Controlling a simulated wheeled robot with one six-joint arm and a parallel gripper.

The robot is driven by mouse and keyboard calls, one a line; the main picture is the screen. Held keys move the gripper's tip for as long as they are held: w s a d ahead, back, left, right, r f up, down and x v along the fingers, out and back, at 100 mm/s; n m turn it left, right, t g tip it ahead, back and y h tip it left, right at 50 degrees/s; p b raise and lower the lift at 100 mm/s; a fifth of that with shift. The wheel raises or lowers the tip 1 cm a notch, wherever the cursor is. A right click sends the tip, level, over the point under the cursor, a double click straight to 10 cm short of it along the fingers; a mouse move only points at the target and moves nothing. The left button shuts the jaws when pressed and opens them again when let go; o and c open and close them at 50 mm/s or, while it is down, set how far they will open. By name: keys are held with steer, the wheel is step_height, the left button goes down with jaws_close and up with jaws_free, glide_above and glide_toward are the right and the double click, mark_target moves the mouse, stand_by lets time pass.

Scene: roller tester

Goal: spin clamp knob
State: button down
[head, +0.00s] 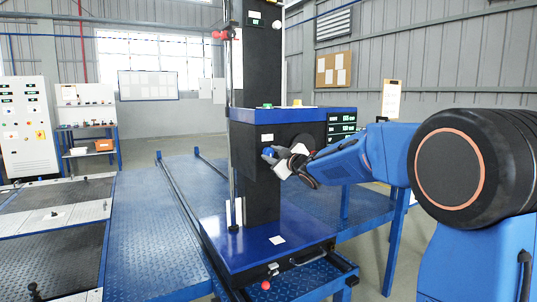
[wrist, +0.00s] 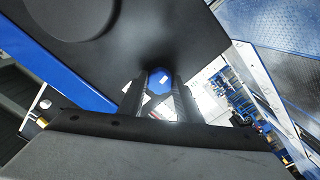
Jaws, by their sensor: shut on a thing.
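The clamp knob is a blue faceted knob (head: 270,152) on the dark side face of the black and blue tester head. In the head view my gripper (head: 276,157) reaches it from the right, and the fingers cover part of the knob. In the wrist view the blue knob (wrist: 160,81) with a small white mark sits between the two fingertips of my gripper (wrist: 160,92). The fingers are shut on it from both sides. The knob's shaft and mounting are hidden.
The tester head (head: 250,116) rides on a dark upright column (head: 263,200) above a blue base (head: 268,243). A thin vertical rod (head: 231,130) stands left of the column. Blue tread-plate platforms (head: 152,220) surround it. A white control cabinet (head: 27,125) stands far left.

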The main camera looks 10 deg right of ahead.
steer(key=n, duration=0.6)
stand_by(0.3)
steer(key=shift+n, duration=0.3)
steer(key=n, duration=0.7)
steer(key=shift+n, duration=0.3)
steer(key=n, duration=0.6)
steer(key=shift+n, duration=1)
